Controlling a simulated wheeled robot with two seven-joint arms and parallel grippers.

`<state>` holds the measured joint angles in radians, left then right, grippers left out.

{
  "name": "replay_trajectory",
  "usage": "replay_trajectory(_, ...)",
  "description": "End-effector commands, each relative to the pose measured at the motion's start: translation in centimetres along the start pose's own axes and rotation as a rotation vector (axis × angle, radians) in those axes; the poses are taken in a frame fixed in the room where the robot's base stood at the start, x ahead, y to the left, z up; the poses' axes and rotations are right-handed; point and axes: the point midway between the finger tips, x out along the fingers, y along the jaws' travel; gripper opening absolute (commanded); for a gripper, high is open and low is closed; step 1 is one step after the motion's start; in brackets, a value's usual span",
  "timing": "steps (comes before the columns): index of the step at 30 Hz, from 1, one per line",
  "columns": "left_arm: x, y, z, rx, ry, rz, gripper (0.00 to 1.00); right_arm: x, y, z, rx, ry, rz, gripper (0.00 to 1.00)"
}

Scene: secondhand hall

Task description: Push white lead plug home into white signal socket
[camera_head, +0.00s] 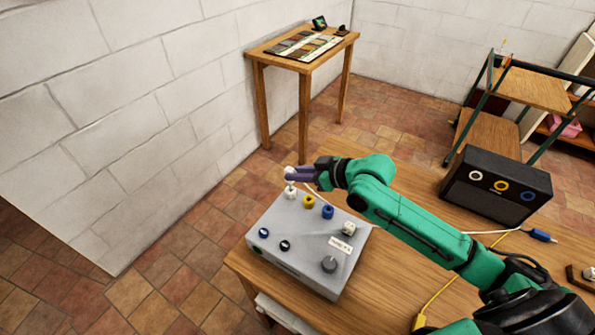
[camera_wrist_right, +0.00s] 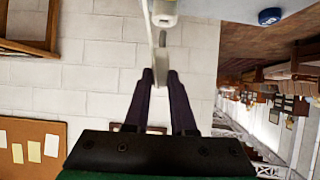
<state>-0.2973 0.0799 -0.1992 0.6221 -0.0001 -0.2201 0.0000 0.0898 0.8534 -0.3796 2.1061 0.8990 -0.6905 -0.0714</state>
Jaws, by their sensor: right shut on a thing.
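The white lead plug (camera_head: 289,172) is in my right gripper (camera_head: 296,174), whose purple fingers are shut on it. The plug is above the white signal socket (camera_head: 290,191) at the back left of the grey box (camera_head: 298,255). I cannot tell whether its tip touches or enters the socket. In the right wrist view the fingers (camera_wrist_right: 162,78) reach toward a pale part, with a white cylindrical end (camera_wrist_right: 165,12) at the top edge. My left gripper is not in view.
A yellow socket (camera_head: 309,201) and a blue socket (camera_head: 327,211) stand beside the white one. The box rests on a wooden table (camera_head: 400,287). A black speaker (camera_head: 497,186), a blue plug (camera_head: 541,236) and loose leads lie to the right. My right arm crosses above the table.

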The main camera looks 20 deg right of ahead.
Motion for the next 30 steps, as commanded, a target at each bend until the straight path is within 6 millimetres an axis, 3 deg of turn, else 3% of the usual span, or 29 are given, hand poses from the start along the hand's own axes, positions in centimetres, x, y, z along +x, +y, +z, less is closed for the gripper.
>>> replay_trajectory(30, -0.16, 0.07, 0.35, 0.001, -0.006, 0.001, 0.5, 0.33, -0.02, 0.49, 0.0, 0.0, 0.0, 0.0)
